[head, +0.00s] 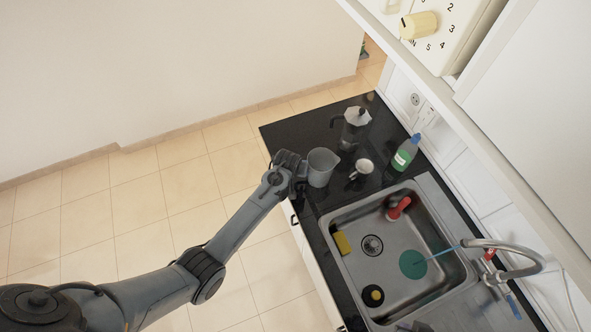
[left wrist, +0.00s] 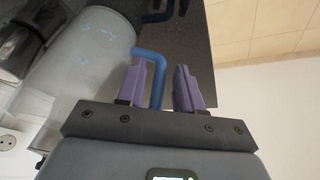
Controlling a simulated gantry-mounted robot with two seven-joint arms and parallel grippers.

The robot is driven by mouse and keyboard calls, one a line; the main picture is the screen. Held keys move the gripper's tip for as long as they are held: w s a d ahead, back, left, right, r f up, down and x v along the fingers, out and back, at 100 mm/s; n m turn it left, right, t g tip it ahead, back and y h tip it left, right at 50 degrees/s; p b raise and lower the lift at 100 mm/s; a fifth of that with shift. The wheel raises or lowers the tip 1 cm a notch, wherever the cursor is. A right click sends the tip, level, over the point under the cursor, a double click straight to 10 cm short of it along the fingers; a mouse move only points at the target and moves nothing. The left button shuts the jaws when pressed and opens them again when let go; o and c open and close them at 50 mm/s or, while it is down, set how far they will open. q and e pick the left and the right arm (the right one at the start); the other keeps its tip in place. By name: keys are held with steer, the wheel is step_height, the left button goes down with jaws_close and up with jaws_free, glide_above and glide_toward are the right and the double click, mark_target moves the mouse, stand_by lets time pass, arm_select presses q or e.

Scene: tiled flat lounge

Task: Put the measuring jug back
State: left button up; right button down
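The measuring jug (head: 322,167) stands on the black worktop near its left edge in the head view. In the left wrist view it is a large translucent cylinder (left wrist: 82,62) with light blue marks, and its blue handle (left wrist: 154,62) reaches in between my fingers. My left gripper (head: 294,168) is at the jug's left side. In the left wrist view its two purple fingers (left wrist: 163,76) are apart, with the handle closer to the left finger and a gap on the right, so it is open. My right gripper is not in view.
A moka pot (head: 352,127), a white mug (head: 361,169) and a green bottle (head: 405,154) stand near the jug. A steel sink (head: 400,275) with a tap (head: 515,258) lies to the lower right. A wall cabinet (head: 540,110) overhangs at upper right. Tiled floor is clear on the left.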

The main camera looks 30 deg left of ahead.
arm_select(q)
steer(key=shift+o, duration=0.4)
steer(key=shift+r, duration=0.1)
steer(key=shift+r, duration=0.15)
steer(key=a+v, duration=0.1)
steer(key=v, duration=1)
steer(key=s+d+r+m, duration=0.1)
steer(key=s+r+m, duration=0.1)
steer(key=s, duration=1.1)
steer(key=s+d+r+m+g+h, duration=0.1)
steer(key=s+r+m, duration=0.2)
steer(key=s, duration=1.1)
steer(key=shift+d+m+p, duration=0.3)
steer(key=shift+p, duration=0.15)
